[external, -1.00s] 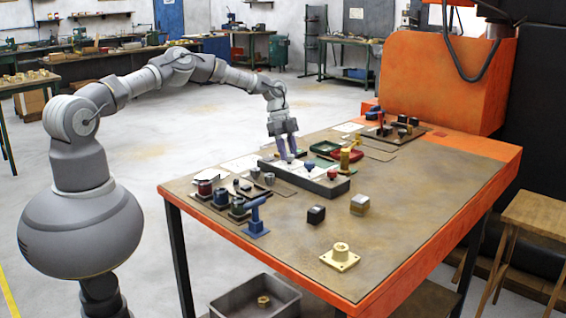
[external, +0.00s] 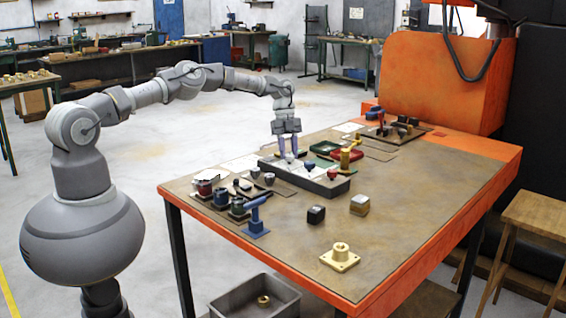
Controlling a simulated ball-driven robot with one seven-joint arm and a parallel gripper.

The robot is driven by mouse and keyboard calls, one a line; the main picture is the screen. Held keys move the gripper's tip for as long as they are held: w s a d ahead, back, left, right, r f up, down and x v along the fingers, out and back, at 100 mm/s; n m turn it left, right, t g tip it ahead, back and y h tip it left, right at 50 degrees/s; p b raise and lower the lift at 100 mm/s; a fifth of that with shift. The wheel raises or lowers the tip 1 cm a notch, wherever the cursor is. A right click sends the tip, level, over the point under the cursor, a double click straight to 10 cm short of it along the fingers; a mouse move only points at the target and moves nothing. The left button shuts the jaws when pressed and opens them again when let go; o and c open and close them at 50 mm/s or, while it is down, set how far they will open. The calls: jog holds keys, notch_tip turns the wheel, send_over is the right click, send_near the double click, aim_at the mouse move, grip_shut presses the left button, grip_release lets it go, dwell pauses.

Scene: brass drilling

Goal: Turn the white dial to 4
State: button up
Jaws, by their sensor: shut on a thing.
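A long dark grey panel (external: 318,187) with a pale top lies on the workbench and carries a row of small knobs. The number the dial points to is too small to read. A dark blue knob (external: 309,167) stands just right of the fingers, and a red knob (external: 332,173) stands further right.
Green and red trays (external: 346,154) and a brass cylinder (external: 345,160) stand close behind the panel. A blue handle on a base (external: 256,218), dark pots and a black block (external: 316,214) are in front. A brass flange (external: 340,257) lies near the front edge.

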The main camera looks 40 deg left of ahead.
jog(key=o, duration=1)
jog(key=shift+o, duration=0.2)
jog(key=p+v, duration=0.2)
jog(key=v, duration=0.6)
jog(key=shift+f, duration=0.1)
